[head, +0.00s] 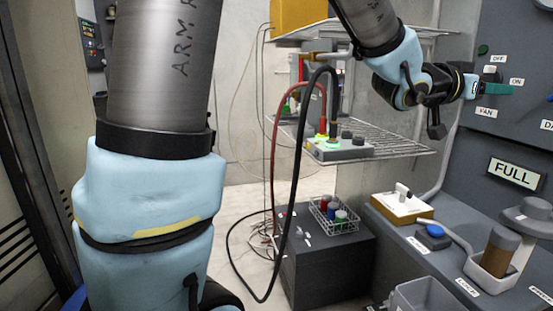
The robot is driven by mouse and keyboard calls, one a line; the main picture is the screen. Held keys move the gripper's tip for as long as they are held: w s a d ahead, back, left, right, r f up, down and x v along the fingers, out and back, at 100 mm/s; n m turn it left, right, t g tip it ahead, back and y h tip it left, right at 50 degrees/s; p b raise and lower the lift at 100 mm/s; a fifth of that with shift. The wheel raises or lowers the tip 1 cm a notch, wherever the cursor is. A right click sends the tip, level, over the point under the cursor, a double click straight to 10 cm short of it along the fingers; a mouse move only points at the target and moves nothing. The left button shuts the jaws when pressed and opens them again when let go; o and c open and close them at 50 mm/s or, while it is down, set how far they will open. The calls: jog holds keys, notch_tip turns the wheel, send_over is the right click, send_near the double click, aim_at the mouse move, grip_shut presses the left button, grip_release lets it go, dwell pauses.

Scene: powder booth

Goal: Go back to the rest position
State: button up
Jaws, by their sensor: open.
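My arm reaches in from the top of the head view and bends toward the grey panel on the right. I cannot tell whether the jaws touch the handle. The rest position itself is not marked by anything in view.
A wire shelf (400,150) holds a grey box with lit green spots (338,148); red and black hoses hang from it. A dark cabinet (325,265) carries a wire basket (333,214) of coloured-capped bottles.

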jog(key=w+a+f+n+t+y+p, duration=0.1)
jog(key=w+a+f+n+y, duration=0.3)
jog(key=a, duration=0.5)
jog(key=w+a+f+n+t+y+p, duration=0.15)
jog(key=w+a+f+y, duration=0.3)
jog(key=a, duration=0.45)
jog(key=w+a+f+n+t+y+p, duration=0.1)
jog(key=w+a+f+n+y, duration=0.2)
jog(key=a+f, duration=0.45)
jog(key=s+a+f+n+g+y+p, duration=0.1)
jog(key=s+a+f+n+g+y, duration=0.1)
jog(key=s+a, duration=0.4)
jog(key=s+a+f+n+g+y+p, duration=0.2)
jog(key=s+a+f+g+y, duration=0.1)
jog(key=a, duration=1.3)
jog(key=s+f+g, duration=0.1)
jog(key=s+g, duration=0.1)
jog(key=s, duration=0.1)
jog(key=shift+s, duration=0.35)
jog(key=shift+f+n, duration=0.1)
jog(key=shift+n, duration=0.15)
